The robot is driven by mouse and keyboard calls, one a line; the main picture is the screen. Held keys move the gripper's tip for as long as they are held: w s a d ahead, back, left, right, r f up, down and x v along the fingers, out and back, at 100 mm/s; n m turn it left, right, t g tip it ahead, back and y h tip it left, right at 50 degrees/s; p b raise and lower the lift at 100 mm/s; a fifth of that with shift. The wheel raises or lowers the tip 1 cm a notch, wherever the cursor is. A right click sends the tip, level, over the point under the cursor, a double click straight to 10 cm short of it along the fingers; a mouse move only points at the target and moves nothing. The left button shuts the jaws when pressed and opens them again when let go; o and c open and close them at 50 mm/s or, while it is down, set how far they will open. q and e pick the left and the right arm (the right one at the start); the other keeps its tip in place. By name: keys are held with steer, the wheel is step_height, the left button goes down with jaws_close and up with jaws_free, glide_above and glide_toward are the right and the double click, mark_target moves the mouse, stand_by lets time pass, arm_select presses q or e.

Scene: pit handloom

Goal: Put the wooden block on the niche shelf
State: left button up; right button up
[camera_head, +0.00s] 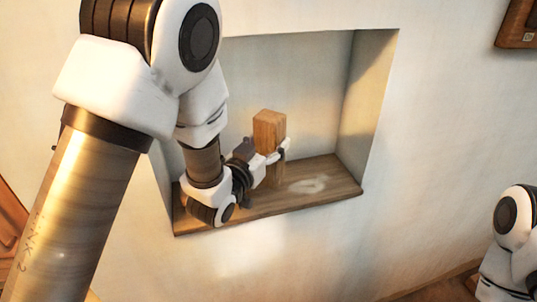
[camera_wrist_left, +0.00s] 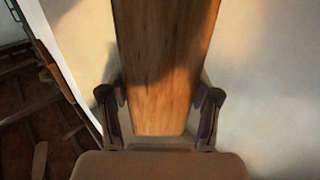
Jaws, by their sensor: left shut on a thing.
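The wooden block (camera_head: 269,130) is a tall brown piece with visible grain, held upright inside the wall niche. My left gripper (camera_head: 275,157) is shut on it around its lower part. In the left wrist view the block (camera_wrist_left: 165,60) rises between the two fingers of my left gripper (camera_wrist_left: 160,100). The niche shelf (camera_head: 325,182) is a brown wooden board at the niche floor, with a pale patch on it. The block's lower end is over or on this board; I cannot tell whether it touches. My right gripper is not in view.
The niche has a pale right side wall (camera_head: 367,95) and an open front. The shelf is bare to the right of the block. A wooden frame (camera_head: 518,25) hangs at the upper right. Part of my right arm shows at the lower right.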

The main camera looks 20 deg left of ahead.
arm_select(q)
steer(key=f, duration=0.1)
steer(key=w+f, duration=0.1)
steer(key=f, duration=0.1)
steer(key=a+f, duration=0.1)
steer(key=shift+w+f, duration=0.3)
steer(key=shift+w, duration=0.05)
steer(key=shift+s+d+r, duration=0.15)
steer(key=shift+s+r, duration=0.05)
steer(key=shift+s, duration=0.1)
steer(key=shift+s+d+f, duration=0.1)
steer(key=shift+s+f, duration=0.05)
steer(key=shift+s, duration=0.05)
steer(key=o, duration=1.3)
steer(key=shift+w, duration=0.1)
steer(key=shift+o, duration=0.5)
steer(key=shift+w+f, duration=0.1)
steer(key=shift+w, duration=0.05)
